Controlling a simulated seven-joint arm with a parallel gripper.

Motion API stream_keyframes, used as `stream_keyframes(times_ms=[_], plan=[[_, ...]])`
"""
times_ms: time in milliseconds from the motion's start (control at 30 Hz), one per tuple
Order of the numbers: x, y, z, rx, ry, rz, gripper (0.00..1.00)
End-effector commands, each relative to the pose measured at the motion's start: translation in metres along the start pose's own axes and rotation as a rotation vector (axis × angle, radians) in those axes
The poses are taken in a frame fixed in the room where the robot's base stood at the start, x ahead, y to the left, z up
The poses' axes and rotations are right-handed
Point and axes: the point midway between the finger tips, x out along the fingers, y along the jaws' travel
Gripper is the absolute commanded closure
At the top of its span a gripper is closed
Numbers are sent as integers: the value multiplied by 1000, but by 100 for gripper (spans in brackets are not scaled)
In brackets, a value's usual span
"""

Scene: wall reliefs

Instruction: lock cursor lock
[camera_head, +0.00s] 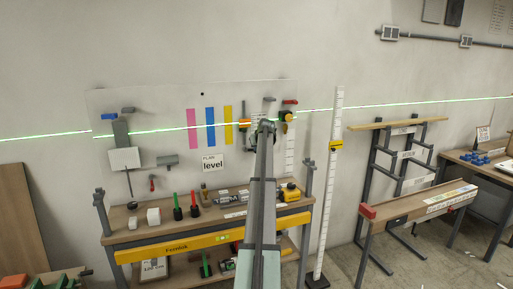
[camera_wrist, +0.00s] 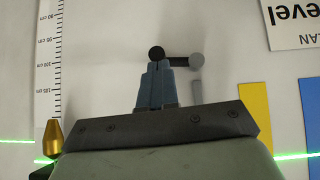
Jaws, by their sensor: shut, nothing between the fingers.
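My gripper (camera_wrist: 157,68) is shut and empty, with its blue fingers together in the wrist view. A black round knob (camera_wrist: 156,52) shows right at the fingertips; I cannot tell if they touch it. A short dark bar (camera_wrist: 180,61) runs right from there to a grey round end (camera_wrist: 197,60). I cannot tell for certain whether this is the cursor lock. In the head view my gripper (camera_head: 263,125) is at the right part of the wall board (camera_head: 140,95), and my arm hides what lies behind it. A yellow cursor (camera_head: 336,146) sits on the upright white staff (camera_head: 337,190).
A brass plumb bob (camera_wrist: 52,138) hangs by a scale strip (camera_wrist: 48,70) at the left of the wrist view. A green laser line (camera_head: 45,134) crosses the wall. A workbench (camera_head: 140,220) with several tools stands below the board; a dark rack (camera_head: 375,180) stands right.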

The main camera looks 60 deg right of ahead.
Motion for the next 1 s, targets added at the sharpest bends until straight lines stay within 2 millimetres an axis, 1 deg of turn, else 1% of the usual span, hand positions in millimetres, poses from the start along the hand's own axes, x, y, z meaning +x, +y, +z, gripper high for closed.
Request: stream_keyframes(times_ms=[367, 633, 1000], plan=[[12, 10, 11, 216, 0, -214, 100], [23, 11, 22, 397, -1, -396, 100], [37, 7, 36, 646, -1, -645, 100]])
